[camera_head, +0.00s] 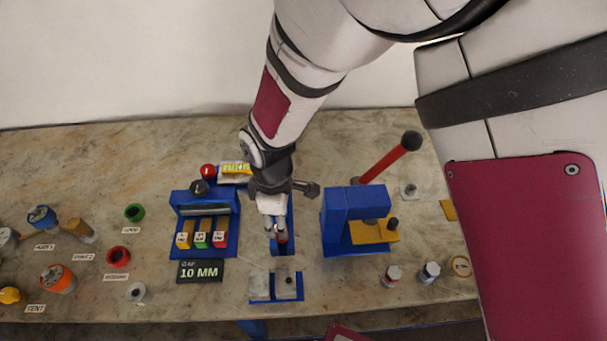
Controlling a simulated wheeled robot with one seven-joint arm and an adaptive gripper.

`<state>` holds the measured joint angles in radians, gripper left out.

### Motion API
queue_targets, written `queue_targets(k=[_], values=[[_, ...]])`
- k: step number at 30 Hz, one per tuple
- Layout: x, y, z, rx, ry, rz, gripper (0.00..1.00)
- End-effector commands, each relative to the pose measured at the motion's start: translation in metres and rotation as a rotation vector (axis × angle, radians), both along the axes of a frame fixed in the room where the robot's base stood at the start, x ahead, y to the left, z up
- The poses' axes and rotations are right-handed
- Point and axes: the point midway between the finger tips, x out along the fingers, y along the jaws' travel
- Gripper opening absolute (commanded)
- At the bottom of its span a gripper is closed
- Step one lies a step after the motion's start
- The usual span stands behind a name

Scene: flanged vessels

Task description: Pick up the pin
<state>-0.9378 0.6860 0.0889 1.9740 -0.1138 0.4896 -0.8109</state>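My gripper (276,230) points down over the blue fixture (290,212) near the middle of the table. Its fingertips are small in the view, and I cannot tell whether they are open or shut. A small dark and red piece (283,238) shows at the fingertips. It may be the pin, but I cannot tell whether the fingers touch it. Just in front are grey metal blocks (260,288) on a blue base, with a small dark spot on the right block. My wrist hides part of the fixture.
A blue press (340,220) with a red lever (388,160) stands close on the right. A blue rack (180,203) with coloured blocks and a "10 MM" display (201,271) stand on the left. Coloured rings and flanged vessels lie farther left. Small capped parts (428,272) stand front right.

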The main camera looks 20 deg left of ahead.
Motion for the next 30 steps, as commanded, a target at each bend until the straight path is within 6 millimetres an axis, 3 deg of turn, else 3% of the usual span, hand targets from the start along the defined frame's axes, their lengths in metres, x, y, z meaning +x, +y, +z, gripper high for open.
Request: queue_targets(k=[14,23,28,30], values=[[0.001,-0.002,-0.049,-0.003,0.001,0.000,0.38],[0.002,-0.001,-0.054,0.000,-0.001,0.000,0.38],[0.002,-0.002,-0.054,0.000,-0.001,0.000,0.04],[0.002,-0.002,-0.053,0.000,-0.001,0.000,0.00]])
